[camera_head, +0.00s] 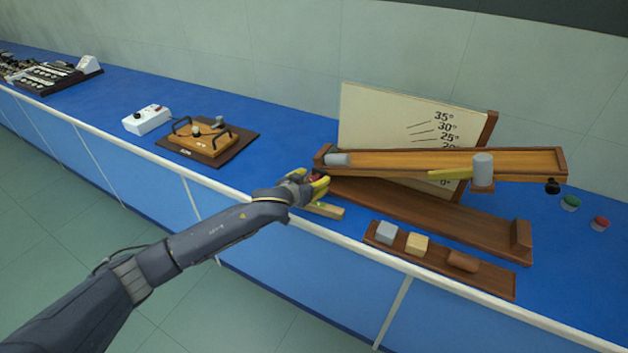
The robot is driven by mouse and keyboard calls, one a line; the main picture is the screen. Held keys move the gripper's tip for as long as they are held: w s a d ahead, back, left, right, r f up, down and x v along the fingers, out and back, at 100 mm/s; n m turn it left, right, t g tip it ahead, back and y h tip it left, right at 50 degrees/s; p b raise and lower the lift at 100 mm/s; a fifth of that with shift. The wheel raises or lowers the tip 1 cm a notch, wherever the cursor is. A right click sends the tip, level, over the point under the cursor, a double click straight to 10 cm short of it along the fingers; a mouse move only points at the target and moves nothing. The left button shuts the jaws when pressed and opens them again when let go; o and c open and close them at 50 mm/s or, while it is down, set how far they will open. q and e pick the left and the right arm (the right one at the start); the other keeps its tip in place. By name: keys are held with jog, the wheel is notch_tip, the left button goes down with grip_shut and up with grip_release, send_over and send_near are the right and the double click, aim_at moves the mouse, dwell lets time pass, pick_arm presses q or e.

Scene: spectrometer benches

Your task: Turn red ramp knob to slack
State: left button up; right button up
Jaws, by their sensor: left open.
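The wooden ramp (430,164) stands raised above its dark base (430,214), in front of a cream board (385,118) marked with angles. A small red patch, apparently the red ramp knob (316,177), shows at the ramp's left end. My left gripper (320,186), with yellow-edged fingers, is at that end, with its fingers around or beside the red patch. It is open; whether it touches the knob I cannot tell, as the fingers hide most of it. A grey cylinder (338,159) lies in the ramp's left end. My right gripper is out of view.
A tray with a grey block (386,232), a yellowish block (416,244) and a brown block (463,261) lies near the bench's front edge. Green (570,203) and red (600,223) capped items stand at right.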

pick_arm(q)
jog(key=shift+w+d+f, duration=0.15)
jog(key=shift+w, duration=0.1)
